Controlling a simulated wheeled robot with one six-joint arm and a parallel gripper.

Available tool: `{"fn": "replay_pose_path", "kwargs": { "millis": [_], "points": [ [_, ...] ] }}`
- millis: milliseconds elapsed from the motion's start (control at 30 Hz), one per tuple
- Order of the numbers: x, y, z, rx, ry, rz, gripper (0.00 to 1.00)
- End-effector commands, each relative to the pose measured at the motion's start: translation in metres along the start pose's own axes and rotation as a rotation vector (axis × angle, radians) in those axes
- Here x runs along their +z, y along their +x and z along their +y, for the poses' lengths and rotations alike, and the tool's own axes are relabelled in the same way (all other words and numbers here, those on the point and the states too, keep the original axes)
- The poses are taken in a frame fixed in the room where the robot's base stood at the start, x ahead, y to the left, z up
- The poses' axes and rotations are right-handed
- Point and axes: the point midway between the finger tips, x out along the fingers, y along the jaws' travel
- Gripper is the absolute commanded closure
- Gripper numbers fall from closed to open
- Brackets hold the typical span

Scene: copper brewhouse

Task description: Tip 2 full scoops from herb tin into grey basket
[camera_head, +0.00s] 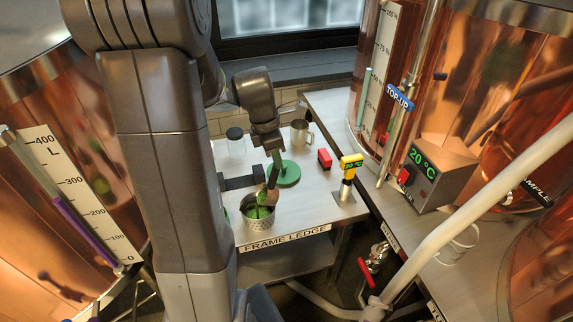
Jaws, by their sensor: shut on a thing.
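The grey basket (258,224), a round metal vessel, stands at the front left of the frame ledge with bright green stuff showing in its mouth. My gripper (271,152) points down above the ledge, behind the basket. It is shut on a slim dark handle, which looks like the scoop's. A brownish piece (271,184) below it, at the basket's back rim, may be the scoop; I cannot tell whether it is loaded or touching the rim. I cannot make out the herb tin for sure; my arm hides the ledge's left part.
A green disc (290,175) lies behind the basket. A glass jar (236,142), a steel mug (301,136) and a red block (325,159) stand farther back. The ledge (308,212) is bare at the front right.

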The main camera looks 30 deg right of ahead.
Motion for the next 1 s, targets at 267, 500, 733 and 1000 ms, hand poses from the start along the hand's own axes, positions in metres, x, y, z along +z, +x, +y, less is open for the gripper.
{"fn": "replay_pose_path", "kwargs": {
  "millis": [267, 500, 733, 1000],
  "points": [
    [-0.026, 0.0, 0.001, 0.004, -0.004, -0.15, 1.0],
    [-0.053, -0.002, 0.001, 0.0, -0.004, -0.308, 1.0],
    [-0.08, -0.002, 0.001, 0.001, -0.003, -0.471, 1.0],
    [-0.117, 0.002, 0.001, 0.001, -0.002, -0.687, 1.0]
  ]
}}
